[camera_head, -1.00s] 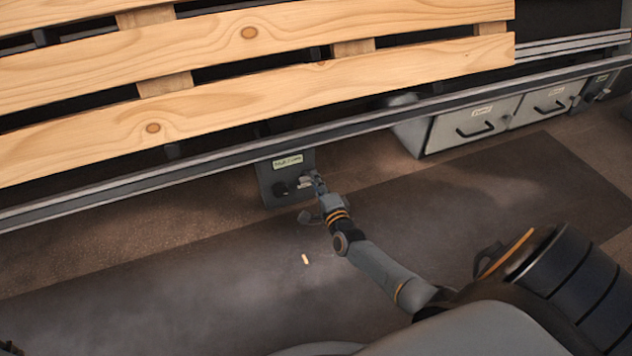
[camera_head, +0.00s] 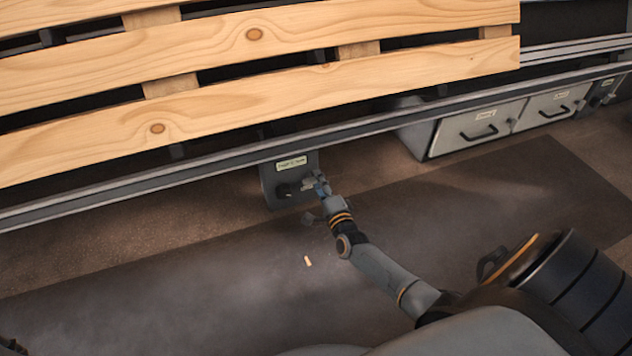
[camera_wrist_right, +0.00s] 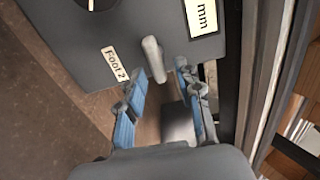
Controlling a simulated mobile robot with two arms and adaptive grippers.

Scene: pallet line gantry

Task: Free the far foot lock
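A dark grey lock box (camera_head: 272,190) with a pale label hangs below the long rail. In the right wrist view, its face (camera_wrist_right: 100,38) bears a tag (camera_wrist_right: 115,64) reading "Foot 2" and a pale, rounded lever (camera_wrist_right: 153,58). My right gripper (camera_head: 318,184) is at the right side of the box. In the wrist view its blue-padded fingers (camera_wrist_right: 160,88) are apart, with the lever between and just ahead of the tips. I see no clear grip on it. My left gripper is not clearly in view.
A slatted wooden pallet (camera_head: 250,95) lies above the rail (camera_head: 150,185). Grey drawers (camera_head: 480,128) with dark handles stand under the rail at right, beside another dark unit with a knob (camera_head: 597,100). A small pale piece (camera_head: 308,261) lies on the otherwise clear dark floor mat (camera_head: 200,290).

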